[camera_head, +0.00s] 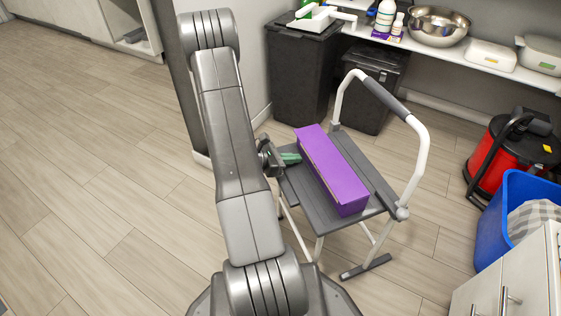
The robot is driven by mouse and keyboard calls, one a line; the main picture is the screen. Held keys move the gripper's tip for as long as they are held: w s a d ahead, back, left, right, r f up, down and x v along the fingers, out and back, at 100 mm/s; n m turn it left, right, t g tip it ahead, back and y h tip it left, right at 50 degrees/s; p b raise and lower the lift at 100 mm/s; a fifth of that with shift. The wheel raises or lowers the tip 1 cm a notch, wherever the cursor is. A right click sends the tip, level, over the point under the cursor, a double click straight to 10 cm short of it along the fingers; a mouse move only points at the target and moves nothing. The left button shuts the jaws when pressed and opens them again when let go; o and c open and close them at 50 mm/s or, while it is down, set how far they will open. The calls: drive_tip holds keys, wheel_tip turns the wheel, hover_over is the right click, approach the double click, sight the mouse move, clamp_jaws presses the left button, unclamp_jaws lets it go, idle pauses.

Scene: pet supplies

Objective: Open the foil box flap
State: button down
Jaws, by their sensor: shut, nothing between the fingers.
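The foil box is a long purple box (334,171) lying on the dark grey top of a step stool (299,196). Its flap looks closed, with no gap visible along the edges I can see. My gripper (290,158) is shut and empty at the box's left side, near the far half of that side. Its green-tipped fingers point right towards the box. I cannot tell whether the fingertips touch it. My arm link hides part of the gripper's rear.
The stool has a white rail with a grey grip (380,92) arching behind and right of the box. Black bins (300,75) stand behind. A red canister (500,155) and blue tub (505,215) stand right. The floor at left is clear.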

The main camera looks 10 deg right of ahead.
drive_tip(key=shift+x, duration=0.95)
drive_tip(key=shift+s+a+r, duration=0.1)
drive_tip(key=shift+a+r, duration=0.05)
drive_tip(key=shift+r, duration=0.45)
drive_tip(key=shift+a+r, duration=0.1)
drive_tip(key=shift+r, duration=0.5)
drive_tip(key=shift+r+b, duration=0.35)
drive_tip(key=shift+r, duration=0.55)
drive_tip(key=shift+r+y+p, duration=0.4)
drive_tip(key=shift+p, duration=0.3)
